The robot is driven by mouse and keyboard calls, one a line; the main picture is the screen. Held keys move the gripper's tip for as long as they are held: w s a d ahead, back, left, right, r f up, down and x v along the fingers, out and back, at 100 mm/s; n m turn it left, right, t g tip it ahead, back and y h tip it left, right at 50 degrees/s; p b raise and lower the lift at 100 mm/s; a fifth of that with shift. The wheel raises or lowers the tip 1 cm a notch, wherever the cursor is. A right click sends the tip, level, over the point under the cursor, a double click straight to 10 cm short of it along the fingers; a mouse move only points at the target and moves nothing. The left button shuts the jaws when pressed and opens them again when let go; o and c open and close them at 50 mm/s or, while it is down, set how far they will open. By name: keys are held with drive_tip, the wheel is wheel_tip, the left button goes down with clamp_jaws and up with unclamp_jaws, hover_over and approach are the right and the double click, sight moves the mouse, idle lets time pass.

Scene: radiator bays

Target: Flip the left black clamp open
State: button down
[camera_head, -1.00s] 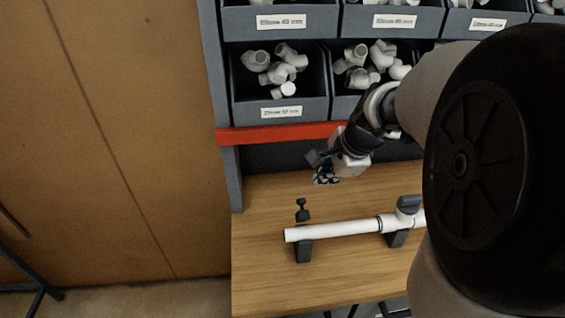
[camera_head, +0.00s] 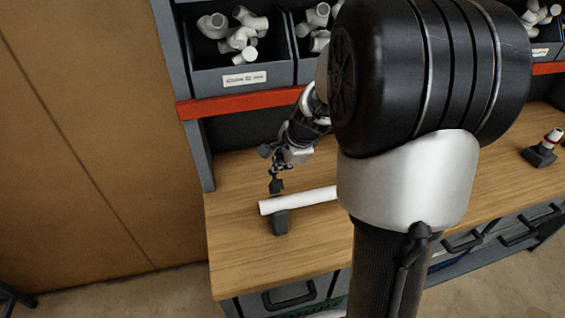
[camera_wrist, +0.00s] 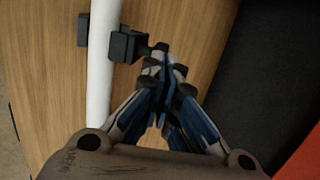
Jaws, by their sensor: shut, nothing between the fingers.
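The left black clamp (camera_head: 280,221) stands on the bench at the left end of a white pipe (camera_head: 300,201). Its upper part with the small knob sticks up behind the pipe. In the wrist view the clamp (camera_wrist: 127,46) sits beside the pipe (camera_wrist: 101,85), its knob pointing toward my fingers. My gripper (camera_head: 276,170) is shut and empty, just above the knob. In the wrist view my gripper's fingertips (camera_wrist: 164,66) are at the knob's end; I cannot tell whether they touch. The right clamp is hidden behind my arm.
Bins of white elbows (camera_head: 235,40) stand above a red rail (camera_head: 240,102) at the back. A fitting with a red band (camera_head: 550,140) stands on a dark block at the far right. The wooden bench (camera_head: 240,250) is clear in front of the clamp.

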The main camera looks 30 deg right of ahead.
drive_tip(key=shift+r+p, duration=0.1)
drive_tip(key=shift+p, duration=0.25)
drive_tip(key=w+g+p, duration=0.1)
drive_tip(key=p, duration=0.3)
drive_tip(key=w+g+p, duration=0.1)
drive_tip(key=p, duration=0.3)
drive_tip(key=shift+d+y+p, duration=0.3)
drive_tip(key=shift+p, duration=0.05)
idle(0.8)
